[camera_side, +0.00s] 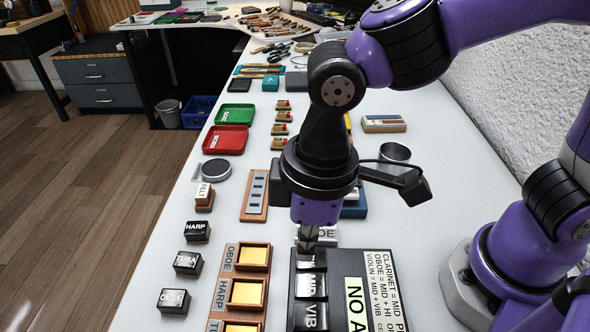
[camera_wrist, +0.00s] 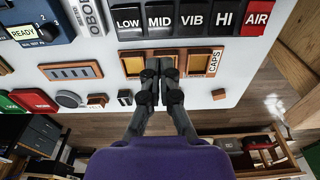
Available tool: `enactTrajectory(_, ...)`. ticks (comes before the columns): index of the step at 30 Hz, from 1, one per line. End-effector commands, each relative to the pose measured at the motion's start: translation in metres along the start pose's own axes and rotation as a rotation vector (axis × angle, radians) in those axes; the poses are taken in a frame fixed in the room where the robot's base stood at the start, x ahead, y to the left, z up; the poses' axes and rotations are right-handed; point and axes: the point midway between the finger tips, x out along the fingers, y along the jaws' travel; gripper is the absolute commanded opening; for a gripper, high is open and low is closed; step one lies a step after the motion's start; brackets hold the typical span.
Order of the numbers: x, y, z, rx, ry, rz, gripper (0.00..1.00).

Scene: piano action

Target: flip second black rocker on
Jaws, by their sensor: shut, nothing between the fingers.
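A row of rockers sits on a black panel (camera_wrist: 210,38), with the same panel at the lower right of the side view (camera_side: 380,290). In the wrist view the black rockers LOW (camera_wrist: 127,20), MID (camera_wrist: 160,18), VIB (camera_wrist: 193,17) and HI (camera_wrist: 225,14) run left to right, then a red AIR rocker (camera_wrist: 257,16). MID is second and also shows in the side view (camera_side: 310,286). I cannot tell which way the rockers are tipped. My gripper (camera_side: 307,248) is shut and empty, pointing down by the LOW end, partly covering that rocker. In the wrist view its fingertips (camera_wrist: 161,62) appear below MID.
A wooden tray with yellow wells (camera_side: 268,256) lies left of the panel. Black caps labelled HARP (camera_side: 198,231) and OBOE (camera_side: 174,300) stand farther left, beside a FELT block (camera_side: 204,195). A grey-slotted wooden strip (camera_side: 256,195) and red tray (camera_side: 226,139) lie beyond.

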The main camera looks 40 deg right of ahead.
Motion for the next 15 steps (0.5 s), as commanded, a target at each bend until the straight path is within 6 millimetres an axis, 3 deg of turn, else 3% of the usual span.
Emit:
enactTrajectory(6, -0.044, 0.000, -0.010, 0.000, 0.004, 0.000, 0.00)
enactTrajectory(15, -0.067, 0.000, -0.015, 0.000, 0.000, 0.000, 0.00)
